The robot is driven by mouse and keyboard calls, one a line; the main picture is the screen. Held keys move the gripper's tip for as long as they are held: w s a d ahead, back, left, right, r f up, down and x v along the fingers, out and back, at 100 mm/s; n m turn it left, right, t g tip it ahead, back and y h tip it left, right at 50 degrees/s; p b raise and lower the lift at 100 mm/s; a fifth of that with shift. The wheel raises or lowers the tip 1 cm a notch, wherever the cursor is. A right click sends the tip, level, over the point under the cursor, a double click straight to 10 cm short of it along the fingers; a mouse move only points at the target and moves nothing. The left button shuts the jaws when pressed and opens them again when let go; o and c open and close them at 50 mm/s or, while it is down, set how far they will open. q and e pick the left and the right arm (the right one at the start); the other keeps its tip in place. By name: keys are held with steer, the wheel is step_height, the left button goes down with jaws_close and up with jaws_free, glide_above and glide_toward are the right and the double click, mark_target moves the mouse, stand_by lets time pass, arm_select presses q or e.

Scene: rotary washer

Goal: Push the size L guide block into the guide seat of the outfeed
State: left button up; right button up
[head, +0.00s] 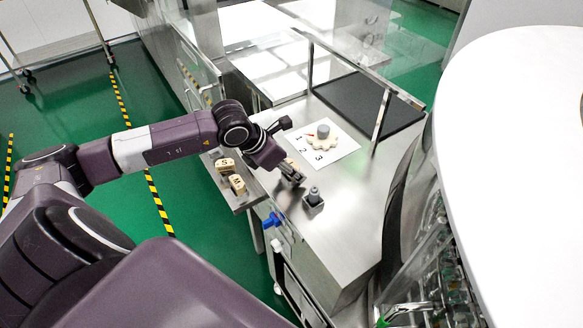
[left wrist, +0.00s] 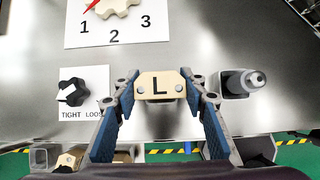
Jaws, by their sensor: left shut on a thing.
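The size L guide block (left wrist: 158,87) is a cream block with a black L and two grey dots, held between the fingers of my left gripper (left wrist: 160,88) above the steel table. In the head view my left gripper (head: 293,178) is low over the table's front left part and mostly hides the block. A grey square fixture with an upright post (head: 313,198) stands just right of the gripper; it also shows in the left wrist view (left wrist: 240,83), apart from the fingers. I cannot tell for sure which part is the guide seat. My right gripper is not in view.
The S block (head: 226,165) and M block (head: 238,184) sit on a side shelf. A white card numbered 1, 2, 3 (head: 340,151) carries a dial behind the gripper. A black TIGHT/LOOSE knob (left wrist: 73,91) is left of the fingers. A large white round surface (head: 520,150) is at right.

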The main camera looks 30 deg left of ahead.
arm_select(q)
steer(key=o, duration=1.3)
steer(key=shift+r, duration=0.1)
steer(key=shift+v, duration=5.95)
